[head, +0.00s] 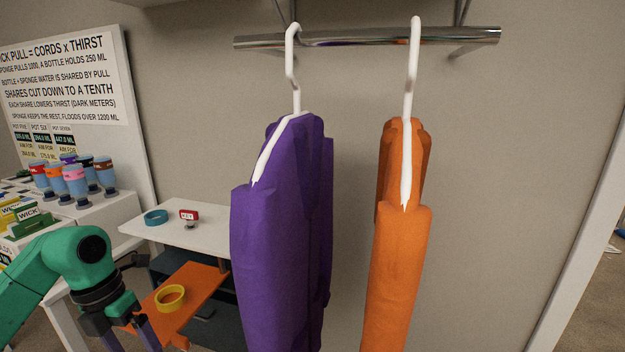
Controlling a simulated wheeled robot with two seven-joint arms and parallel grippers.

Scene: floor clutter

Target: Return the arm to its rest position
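My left arm comes in from the lower left, green with a dark wrist. Its gripper (126,336) points down at the bottom edge, with the two fingers apart and nothing visible between them; the fingertips are cut off by the frame. It is in front of an orange board (196,287) and left of the hanging clothes. My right arm and gripper are not in view.
A purple garment (280,230) and an orange garment (398,260) hang on white hangers from a metal rail (350,37). A white table (190,238) holds a teal ring (156,217) and a red sign (189,216). A yellow ring (170,297) lies on the orange board.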

